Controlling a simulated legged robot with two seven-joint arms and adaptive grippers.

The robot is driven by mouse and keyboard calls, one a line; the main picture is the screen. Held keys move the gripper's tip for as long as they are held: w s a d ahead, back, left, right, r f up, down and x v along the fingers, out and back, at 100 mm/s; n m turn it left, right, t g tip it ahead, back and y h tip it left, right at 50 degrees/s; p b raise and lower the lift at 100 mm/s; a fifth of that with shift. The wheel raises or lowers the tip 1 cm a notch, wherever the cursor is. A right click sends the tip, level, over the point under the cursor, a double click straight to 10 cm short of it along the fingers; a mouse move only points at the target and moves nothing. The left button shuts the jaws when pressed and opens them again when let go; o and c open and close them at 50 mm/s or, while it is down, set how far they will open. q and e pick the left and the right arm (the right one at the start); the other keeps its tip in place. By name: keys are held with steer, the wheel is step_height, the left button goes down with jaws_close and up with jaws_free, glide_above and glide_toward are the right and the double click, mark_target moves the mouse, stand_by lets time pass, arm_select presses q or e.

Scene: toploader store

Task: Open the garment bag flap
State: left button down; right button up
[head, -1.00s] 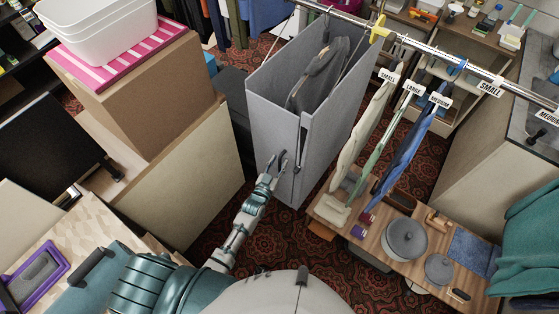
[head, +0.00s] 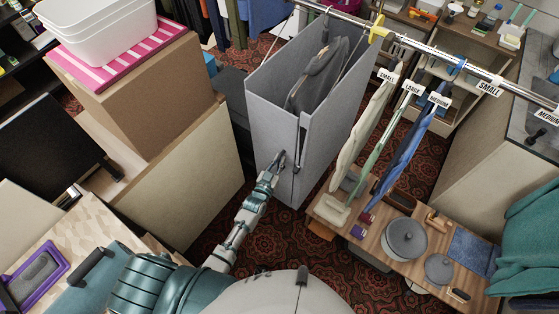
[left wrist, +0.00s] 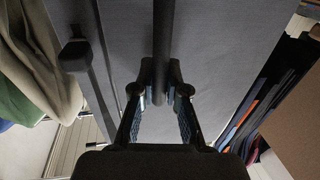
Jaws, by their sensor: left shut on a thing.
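The garment bag (head: 272,120) is a tall grey box-like bag hanging under the rail, with its top open. A dark garment (head: 320,75) hangs inside it. A dark slit with a strip (head: 299,150) runs down its front face. My left gripper (head: 279,160) is at the front face, left of this slit. In the left wrist view my left gripper (left wrist: 159,82) is shut on a dark upright bar (left wrist: 162,35) on the grey panel. A second dark handle-like piece (left wrist: 75,55) is to its left. I cannot tell whether the flap has moved. My right gripper is out of view.
A metal rail (head: 450,67) carries clothes with size tags right of the bag. A wooden table (head: 375,247) with pots stands at the lower right. A cardboard box (head: 160,95) stands on the left. Patterned carpet (head: 270,245) shows below the bag.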

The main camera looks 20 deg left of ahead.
arm_select(q)
steer(key=s+a+p, duration=0.3)
steer(key=s+a, duration=0.3)
steer(key=a, duration=0.1)
stand_by(0.5)
steer(key=c, duration=1.3)
jaws_free()
steer(key=shift+s, duration=0.1)
steer(key=s, duration=0.4)
steer(key=s+a, duration=0.1)
steer(key=s, duration=0.3)
steer(key=s+a, duration=0.1)
steer(key=s, duration=0.2)
steer(key=shift+s, duration=0.4)
